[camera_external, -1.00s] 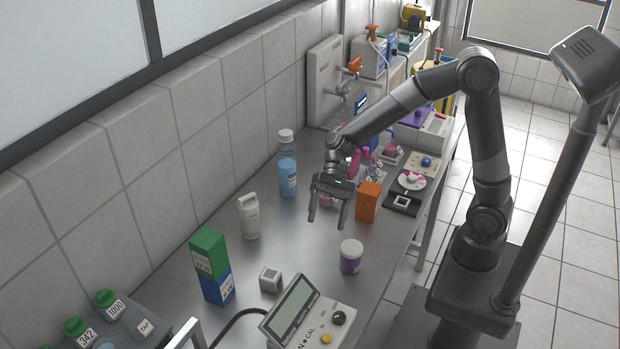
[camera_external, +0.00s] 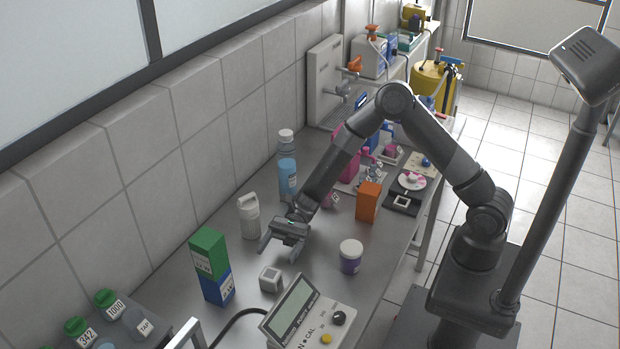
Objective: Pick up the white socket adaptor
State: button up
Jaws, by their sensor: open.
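A small white-grey cube (camera_external: 271,279), which looks like the white socket adaptor, sits on the steel bench behind the meter and right of the green and blue boxes. My gripper (camera_external: 277,253) is open and empty. It hangs above the bench just behind the cube, with its fingers pointing down toward the near left. The fingers look apart from the cube; their exact height above the bench is hard to tell.
A white ribbed bottle (camera_external: 249,217) stands close left of my gripper. Green box (camera_external: 208,252) on blue box (camera_external: 217,288), purple jar (camera_external: 350,257), display meter (camera_external: 300,308) with black cable, and orange box (camera_external: 368,202) stand around. Bare bench lies between cube and jar.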

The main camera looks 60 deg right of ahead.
aim_at(266, 281)
notch_tip(266, 281, down, 4)
jog(key=shift+r, duration=0.15)
jog(key=shift+s+a, duration=0.2)
jog(key=shift+a, duration=0.8)
jog(key=shift+s+a, duration=0.15)
jog(key=shift+a, duration=1.2)
jog(key=shift+s+a, duration=0.15)
jog(key=shift+a, duration=1.2)
jog(key=shift+c, duration=0.5)
jog(key=c, duration=1)
